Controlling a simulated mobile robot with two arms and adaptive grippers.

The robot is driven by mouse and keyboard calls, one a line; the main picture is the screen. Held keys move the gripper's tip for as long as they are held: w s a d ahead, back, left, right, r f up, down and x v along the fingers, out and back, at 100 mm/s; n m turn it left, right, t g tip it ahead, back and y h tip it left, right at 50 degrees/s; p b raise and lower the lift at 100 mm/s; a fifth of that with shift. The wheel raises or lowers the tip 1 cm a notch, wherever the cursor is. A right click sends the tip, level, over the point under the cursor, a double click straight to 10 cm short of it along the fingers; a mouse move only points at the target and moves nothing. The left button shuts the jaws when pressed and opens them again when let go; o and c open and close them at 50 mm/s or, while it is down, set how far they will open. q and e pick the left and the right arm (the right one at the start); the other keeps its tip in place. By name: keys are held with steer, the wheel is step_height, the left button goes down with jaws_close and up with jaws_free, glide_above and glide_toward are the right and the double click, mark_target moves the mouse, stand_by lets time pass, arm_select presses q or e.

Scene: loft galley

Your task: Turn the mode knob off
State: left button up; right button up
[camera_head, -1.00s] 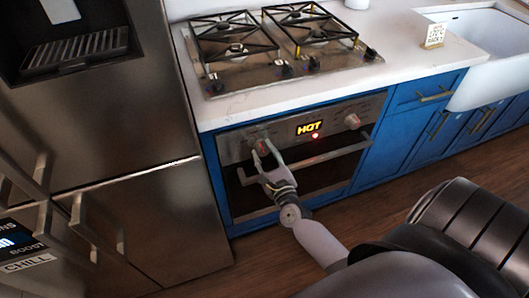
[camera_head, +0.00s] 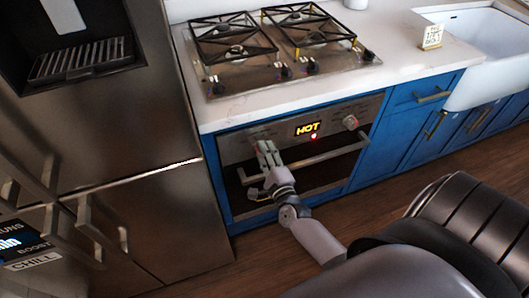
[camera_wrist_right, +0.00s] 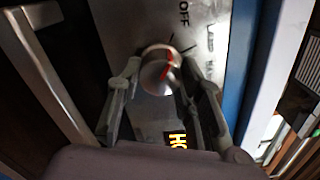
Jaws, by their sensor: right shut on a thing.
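The oven's left knob, which I take as the mode knob (camera_wrist_right: 158,72), is round and metallic with a red mark. In the wrist view the mark points to the upper right, and the word OFF is printed on the panel beyond the knob. My right gripper (camera_head: 266,148) is shut on this knob, one finger on each side. In the head view the gripper hides most of the knob. The oven panel (camera_head: 235,150) carries a lit HOT display (camera_head: 307,129) and a red light below it. My left gripper is not in view.
A second knob (camera_head: 350,122) sits to the right of the display. The oven handle bar (camera_head: 325,155) runs below the panel, close to my right gripper. A gas cooktop (camera_head: 240,70) is above, and a steel fridge (camera_head: 150,215) stands on the left.

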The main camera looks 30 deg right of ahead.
steer(key=shift+n, duration=0.4)
steer(key=o, duration=1.2)
steer(key=shift+c, duration=0.2)
steer(key=v, duration=1.2)
steer(key=shift+f, duration=0.1)
